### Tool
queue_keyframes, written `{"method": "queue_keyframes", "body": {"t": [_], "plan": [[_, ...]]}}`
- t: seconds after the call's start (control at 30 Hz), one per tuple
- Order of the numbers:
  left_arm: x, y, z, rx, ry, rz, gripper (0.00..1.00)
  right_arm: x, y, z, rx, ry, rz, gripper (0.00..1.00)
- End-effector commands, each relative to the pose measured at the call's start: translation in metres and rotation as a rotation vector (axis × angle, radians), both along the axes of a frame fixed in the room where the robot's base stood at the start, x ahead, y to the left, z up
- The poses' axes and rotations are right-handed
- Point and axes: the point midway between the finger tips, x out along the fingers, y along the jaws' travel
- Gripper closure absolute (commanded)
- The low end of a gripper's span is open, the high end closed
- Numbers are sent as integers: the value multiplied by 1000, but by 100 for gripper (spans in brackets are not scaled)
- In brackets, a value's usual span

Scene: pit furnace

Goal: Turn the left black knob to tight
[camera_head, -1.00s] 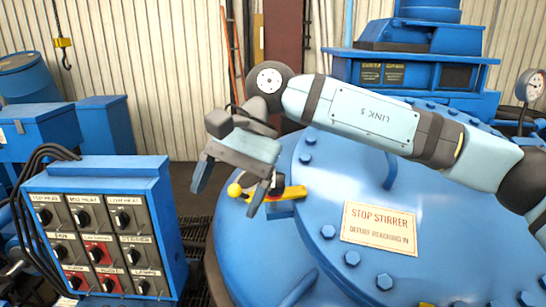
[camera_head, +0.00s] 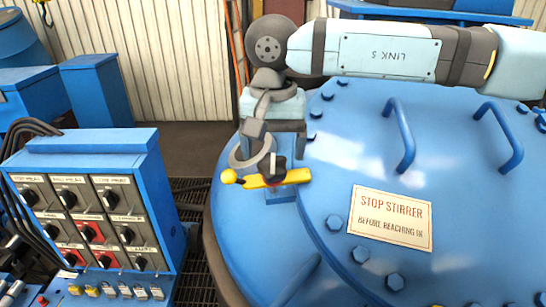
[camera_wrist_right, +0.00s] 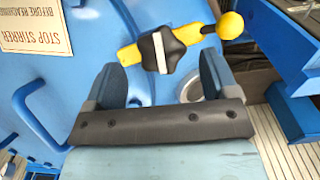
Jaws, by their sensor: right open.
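A black knob (camera_head: 276,170) sits on a yellow bar latch with a yellow ball end (camera_head: 229,176), at the near left rim of the blue round lid. In the right wrist view, the black knob (camera_wrist_right: 162,52) is lobed with a white stripe pointing along the view's vertical. My right gripper (camera_head: 273,145) is above the latch, fingers pointing down. In the wrist view, the knob lies ahead, between the lines of the two open fingers (camera_wrist_right: 160,78); I cannot tell whether they touch it. My left gripper is not in view.
A blue control box (camera_head: 90,150) with several black dials stands left of the lid. A "STOP STIRRER" sign (camera_head: 391,217), blue handles (camera_head: 400,135) and bolts are on the lid. Dark floor grating (camera_head: 190,215) lies between box and lid.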

Motion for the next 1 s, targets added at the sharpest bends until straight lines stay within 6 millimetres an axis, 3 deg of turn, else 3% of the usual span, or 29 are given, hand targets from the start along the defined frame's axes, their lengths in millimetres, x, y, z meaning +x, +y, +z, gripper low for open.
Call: {"method": "queue_keyframes", "body": {"t": [0.3,0.6,0.63,0.83,1.0], "plan": [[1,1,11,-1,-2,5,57,0,0,-36,0,1,0,20],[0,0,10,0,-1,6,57,0,0,-39,1,0,0,20],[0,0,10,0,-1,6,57,0,0,-39,1,0,0,22],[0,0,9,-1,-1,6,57,0,0,-39,1,0,0,68],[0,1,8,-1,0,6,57,0,0,-39,2,0,-3,69]]}}
